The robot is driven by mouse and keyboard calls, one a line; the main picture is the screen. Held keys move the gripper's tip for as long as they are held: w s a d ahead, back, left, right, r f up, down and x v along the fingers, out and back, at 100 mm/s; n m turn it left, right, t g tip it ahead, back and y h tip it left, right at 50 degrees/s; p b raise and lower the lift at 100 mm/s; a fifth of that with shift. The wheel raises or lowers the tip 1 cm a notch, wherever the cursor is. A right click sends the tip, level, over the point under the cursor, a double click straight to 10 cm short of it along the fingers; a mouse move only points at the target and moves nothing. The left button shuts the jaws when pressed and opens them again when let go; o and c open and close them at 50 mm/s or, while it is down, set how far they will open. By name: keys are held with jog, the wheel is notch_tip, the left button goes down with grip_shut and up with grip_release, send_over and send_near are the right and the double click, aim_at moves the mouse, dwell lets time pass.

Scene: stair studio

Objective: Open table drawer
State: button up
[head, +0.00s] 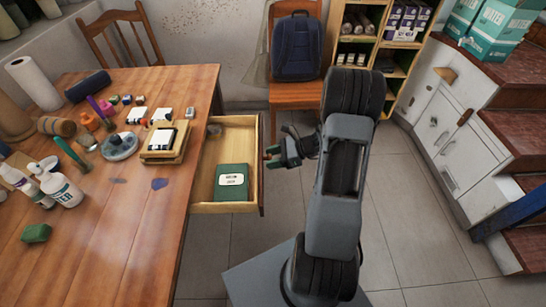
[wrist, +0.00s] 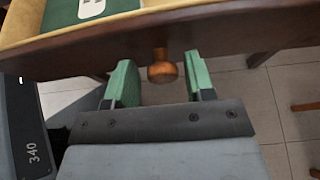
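The table drawer (head: 257,185) stands pulled out from the right side of the wooden table (head: 100,262). A green book with a white label (head: 231,182) lies in it. In the wrist view the drawer front (wrist: 220,35) runs across the top, with a round wooden knob (wrist: 162,72) on it. My gripper (head: 272,158) is at the drawer front in the head view. In the wrist view my gripper (wrist: 160,78) is open, with one green finger on each side of the knob and a gap visible on both sides. The knob is hidden in the head view.
A chair with a blue backpack (head: 297,47) stands behind the drawer. A shelf (head: 398,62) and white cabinet (head: 450,140) stand to the right, beside stairs (head: 525,130). Bottles and tools crowd the tabletop. The tiled floor (head: 400,215) right of my arm is clear.

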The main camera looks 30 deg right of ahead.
jog(key=shift+o, duration=0.5)
jog(key=shift+d+r, duration=0.1)
jog(key=p+v, duration=0.1)
jog(key=v, duration=1.2)
jog(key=shift+s+d+p, duration=0.15)
jog(key=shift+d+p, duration=0.1)
jog(key=shift+p, duration=0.05)
jog(key=shift+r, duration=0.1)
